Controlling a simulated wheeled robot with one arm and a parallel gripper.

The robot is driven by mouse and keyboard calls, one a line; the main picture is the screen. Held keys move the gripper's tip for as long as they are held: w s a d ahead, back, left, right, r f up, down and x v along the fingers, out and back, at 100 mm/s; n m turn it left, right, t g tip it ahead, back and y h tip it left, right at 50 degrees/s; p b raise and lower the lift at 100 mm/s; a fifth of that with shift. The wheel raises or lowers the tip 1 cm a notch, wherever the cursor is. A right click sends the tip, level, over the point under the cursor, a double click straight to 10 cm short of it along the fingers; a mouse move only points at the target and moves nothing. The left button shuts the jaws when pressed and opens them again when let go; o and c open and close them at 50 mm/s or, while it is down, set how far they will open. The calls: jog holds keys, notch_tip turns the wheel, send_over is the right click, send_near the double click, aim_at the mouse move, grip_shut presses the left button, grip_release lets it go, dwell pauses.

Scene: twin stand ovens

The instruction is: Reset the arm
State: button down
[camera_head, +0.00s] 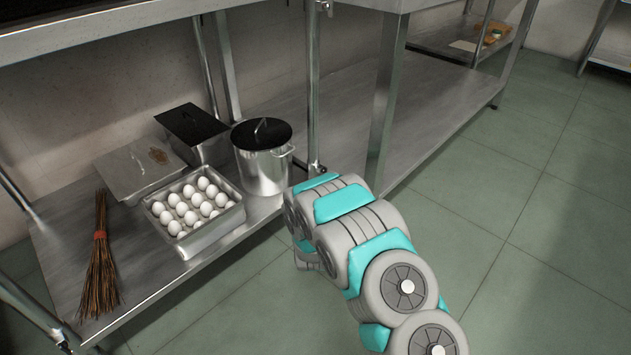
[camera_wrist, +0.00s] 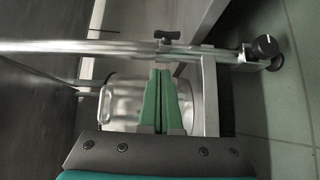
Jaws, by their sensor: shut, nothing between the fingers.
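My gripper (camera_wrist: 162,95) shows in the wrist view with its two green fingers together, shut and empty. Behind the fingers in that view is a shiny metal pot (camera_wrist: 125,103), partly hidden by them; I cannot tell how far it is from the fingertips. In the head view my arm, grey and teal, reaches from the lower right toward the front of the lower shelf. The gripper itself is hidden behind the arm there. The pot with a black lid (camera_head: 262,160) stands on the shelf to the left of the arm.
The lower steel shelf (camera_head: 75,245) also holds a tray of eggs (camera_head: 205,238), a black-lidded container (camera_head: 192,130), a flat metal box (camera_head: 138,168) and a twig whisk (camera_head: 101,260). A table leg (camera_head: 385,105) stands just behind the arm. Open tiled floor (camera_head: 540,235) lies to the right.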

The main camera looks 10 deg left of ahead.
jog(key=s, duration=0.6)
jog(key=s+d+r+m+g+h+p, duration=0.1)
jog(key=s+d+r+m+g+p, duration=0.1)
jog(key=s+d+r+m+g, duration=0.35)
jog(key=s+d+r+m+g+p, duration=0.2)
jog(key=d+r+m+g+p, duration=0.1)
jog(key=d+r+m, duration=0.4)
jog(key=s+d+r+m+g+p, duration=0.1)
jog(key=s+r, duration=0.5)
jog(key=s, duration=0.8)
jog(key=s+d+r+m+g+p, duration=0.2)
jog(key=s+d+r+g, duration=0.4)
jog(key=s, duration=0.8)
jog(key=s+d+r+m+g+h+p, duration=0.1)
jog(key=s+d+r+m+g, duration=0.2)
jog(key=s, duration=1.1)
notch_tip(320, 180, up, 4)
jog(key=shift+s+d+f+m+g+p, duration=0.15)
jog(key=shift+s+d+m+g+p, duration=0.2)
jog(key=shift+d+g+p, duration=0.1)
